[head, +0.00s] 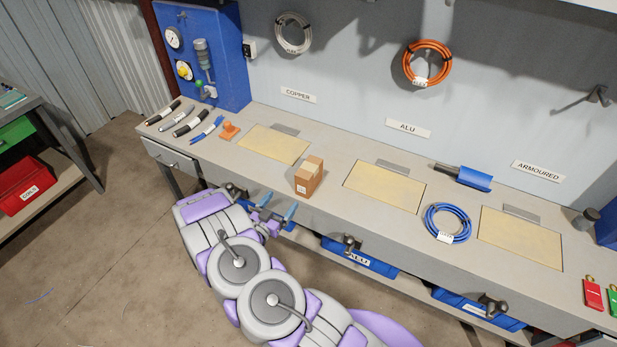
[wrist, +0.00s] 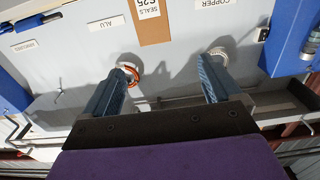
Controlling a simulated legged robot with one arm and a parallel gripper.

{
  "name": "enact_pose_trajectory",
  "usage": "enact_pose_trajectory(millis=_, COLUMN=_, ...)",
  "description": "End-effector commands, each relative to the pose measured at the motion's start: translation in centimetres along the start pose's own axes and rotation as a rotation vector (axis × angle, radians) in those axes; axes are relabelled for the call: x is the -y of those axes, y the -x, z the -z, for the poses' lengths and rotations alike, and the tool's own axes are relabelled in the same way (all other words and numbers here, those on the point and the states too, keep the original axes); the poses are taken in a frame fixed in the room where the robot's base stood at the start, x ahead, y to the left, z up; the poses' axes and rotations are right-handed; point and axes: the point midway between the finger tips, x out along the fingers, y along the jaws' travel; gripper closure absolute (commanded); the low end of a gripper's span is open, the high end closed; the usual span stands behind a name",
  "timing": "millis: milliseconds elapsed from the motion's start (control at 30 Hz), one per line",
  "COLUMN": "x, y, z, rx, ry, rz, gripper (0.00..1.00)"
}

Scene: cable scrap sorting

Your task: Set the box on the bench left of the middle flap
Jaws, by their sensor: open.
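A small brown cardboard box (head: 309,176) with a white label stands upright on the bench (head: 330,207), between the left flap (head: 273,145) and the middle flap (head: 384,187), which is under the ALU sign. The box is just left of the middle flap and apart from it. My gripper (head: 278,213) is open and empty at the bench's front edge, in front of the box and a little left of it. In the wrist view the box (wrist: 150,28) shows upside down at the top, beyond my open blue fingers (wrist: 160,88), and is cut off by the frame.
Several cable pieces (head: 185,120) and an orange object (head: 229,131) lie at the bench's left end. A blue cable coil (head: 447,223) lies between the middle flap and the right flap (head: 519,239). Clamps and blue bins (head: 358,257) are along the front, below the top.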

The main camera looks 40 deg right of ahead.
Motion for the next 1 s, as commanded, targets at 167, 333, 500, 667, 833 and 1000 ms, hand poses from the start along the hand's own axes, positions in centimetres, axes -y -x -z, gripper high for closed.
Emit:
enact_pose_trajectory(millis=167, x=-0.2, y=-2.2, z=-0.1, rx=-0.001, ry=0.001, rz=-0.006, gripper=0.08)
enact_pose_trajectory(millis=333, x=-0.2, y=-4.9, z=-0.1, rx=0.001, ry=0.000, rz=-0.005, gripper=0.08)
enact_pose_trajectory(millis=500, x=-0.2, y=-7.6, z=-0.1, rx=-0.001, ry=-0.002, rz=-0.003, gripper=0.08)
enact_pose_trajectory(millis=667, x=-0.2, y=-10.1, z=-0.1, rx=-0.001, ry=-0.002, rz=-0.004, gripper=0.08)
enact_pose_trajectory(millis=833, x=-0.1, y=-11.6, z=-0.1, rx=0.002, ry=0.001, rz=-0.001, gripper=0.08)
enact_pose_trajectory(millis=1000, x=-0.2, y=-12.3, z=-0.1, rx=0.003, ry=0.001, rz=-0.001, gripper=0.08)
